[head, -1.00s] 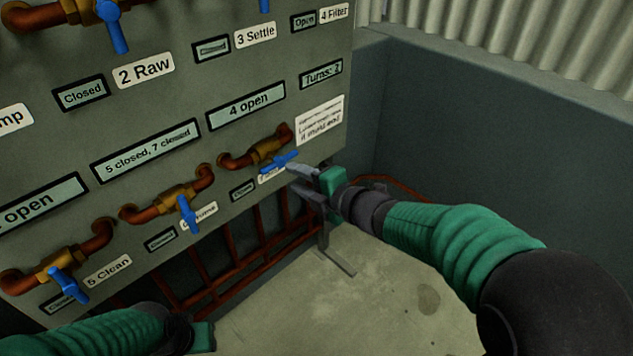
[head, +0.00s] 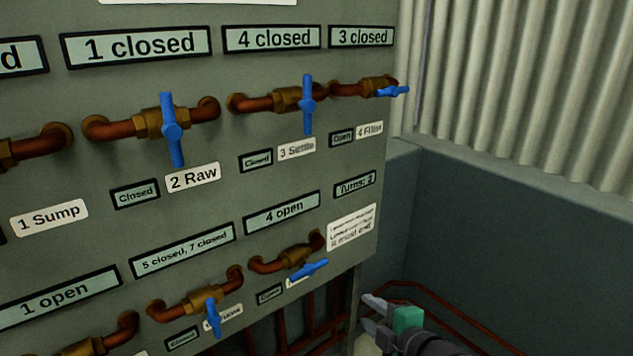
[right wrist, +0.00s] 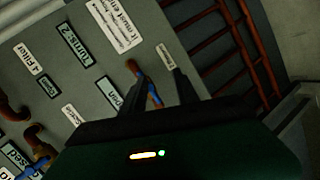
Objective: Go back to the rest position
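My right gripper (head: 372,317) is at the lower right of the head view, its two grey fingers apart and nothing between them. It is in front of the panel's lower right edge, to the right of and below the lower right valve's blue handle (head: 308,270), and apart from it. In the right wrist view the gripper's dark fingers (right wrist: 160,85) stand apart, with a blue handle (right wrist: 153,96) seen beyond them. My left gripper is out of view.
The grey panel (head: 60,245) carries several brass valves with blue handles, such as the Raw valve (head: 171,130). A dark wall (head: 500,230) and corrugated metal (head: 520,90) lie to the right. Red pipes (head: 450,310) run below.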

